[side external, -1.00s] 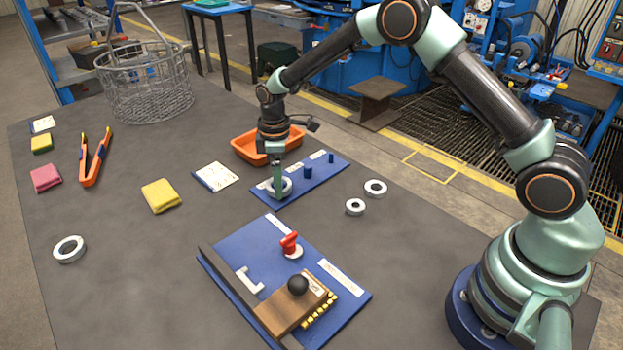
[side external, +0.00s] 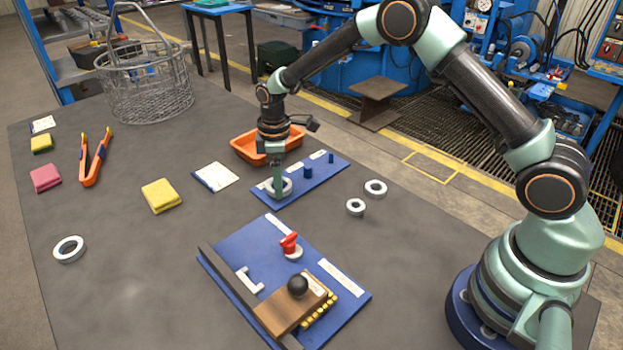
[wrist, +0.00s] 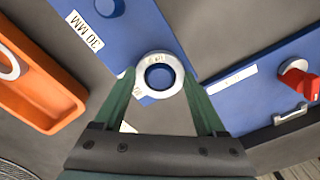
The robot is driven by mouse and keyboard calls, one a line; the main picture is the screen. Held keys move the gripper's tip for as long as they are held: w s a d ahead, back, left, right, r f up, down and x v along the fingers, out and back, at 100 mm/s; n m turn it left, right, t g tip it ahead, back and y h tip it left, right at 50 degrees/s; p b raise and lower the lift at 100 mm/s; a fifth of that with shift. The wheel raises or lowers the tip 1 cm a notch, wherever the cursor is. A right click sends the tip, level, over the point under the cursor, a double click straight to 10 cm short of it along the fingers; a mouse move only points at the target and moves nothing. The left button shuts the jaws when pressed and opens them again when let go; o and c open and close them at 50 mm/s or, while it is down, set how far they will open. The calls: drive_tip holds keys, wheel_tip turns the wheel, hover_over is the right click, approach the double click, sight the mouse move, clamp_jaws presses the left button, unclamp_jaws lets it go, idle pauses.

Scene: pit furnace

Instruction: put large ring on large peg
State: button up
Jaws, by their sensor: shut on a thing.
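The large ring (wrist: 143,88) is a pale grey ring with small markings on its top. In the wrist view the round blue top of the large peg (wrist: 159,76) shows inside its hole, so the ring is around the peg. My gripper (wrist: 159,82) is shut on the ring, with one green finger at each side. In the side view the ring (side external: 287,190) sits low at the near left end of the blue peg board (side external: 318,178). My gripper (side external: 278,187) points down there and hides part of it. I cannot tell whether the ring lies flat on the board.
A medium peg (side external: 308,172) and a small peg (side external: 331,158) stand bare farther along the board. Two loose rings (side external: 375,188) (side external: 355,207) lie to its right. An orange tray (side external: 250,151) is behind. A blue fixture board (side external: 225,275) with a red knob (side external: 289,243) lies in front.

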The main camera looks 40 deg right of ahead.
drive_tip(key=shift+f, duration=0.55)
drive_tip(key=o, duration=1.3)
drive_tip(key=shift+o, duration=0.2)
wheel_tip(320, 180, up, 11)
idle(0.5)
